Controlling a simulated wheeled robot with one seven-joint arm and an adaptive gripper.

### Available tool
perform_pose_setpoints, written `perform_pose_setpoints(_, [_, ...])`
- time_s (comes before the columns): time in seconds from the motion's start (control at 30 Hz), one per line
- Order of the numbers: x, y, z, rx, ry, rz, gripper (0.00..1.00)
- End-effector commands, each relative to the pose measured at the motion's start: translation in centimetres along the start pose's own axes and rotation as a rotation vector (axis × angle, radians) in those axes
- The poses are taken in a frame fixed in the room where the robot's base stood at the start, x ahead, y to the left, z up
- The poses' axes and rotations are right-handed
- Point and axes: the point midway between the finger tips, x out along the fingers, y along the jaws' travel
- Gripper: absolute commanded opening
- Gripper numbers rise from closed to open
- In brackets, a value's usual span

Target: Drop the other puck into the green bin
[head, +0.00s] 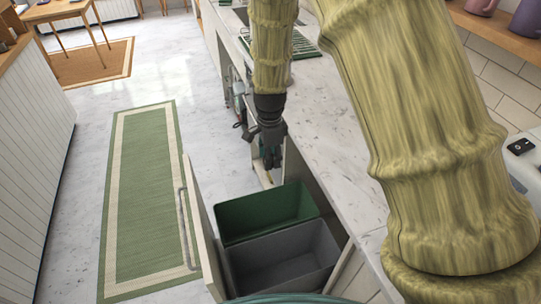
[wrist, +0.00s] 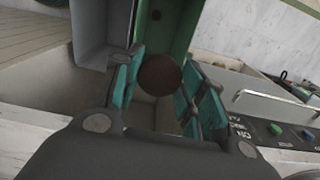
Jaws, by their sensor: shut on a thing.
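A round dark brown puck (wrist: 160,75) sits between the green-padded fingers of my gripper (wrist: 158,82) in the wrist view. My gripper is shut on it. In the head view my gripper (head: 269,158) hangs pointing down, just beyond the far edge of the green bin in the picture; the puck cannot be made out there. The green bin (head: 262,212) stands in the pulled-out drawer, and its inside shows from above. In the wrist view the green bin (wrist: 168,22) lies at the top, partly behind the puck and fingers.
A grey bin (head: 284,262) stands beside the green bin, nearer to me. The open drawer front (head: 205,240) with its handle is on their left. The marble counter (head: 335,140) runs along the right. A green rug (head: 143,190) lies on clear floor to the left.

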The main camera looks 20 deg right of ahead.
Motion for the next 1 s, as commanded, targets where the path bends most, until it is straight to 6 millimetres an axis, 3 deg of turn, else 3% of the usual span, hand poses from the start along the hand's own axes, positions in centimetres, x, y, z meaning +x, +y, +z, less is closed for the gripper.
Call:
perform_pose_setpoints(0.23, [0.0,0.0,0.0,0.000,0.000,0.000,0.25])
perform_pose_setpoints(0.27, [0.0,0.0,0.0,0.000,0.000,0.000,0.46])
perform_pose_setpoints(0.37, [0.0,0.0,0.0,0.000,0.000,0.000,0.65])
perform_pose_setpoints(0.4, [0.0,0.0,0.0,0.000,0.000,0.000,0.66])
perform_pose_setpoints(0.77, [-0.3,0.0,0.0,0.000,0.000,-0.001,0.66])
perform_pose_setpoints(1.0, [-3.0,-0.1,0.0,0.000,0.001,-0.003,0.66])
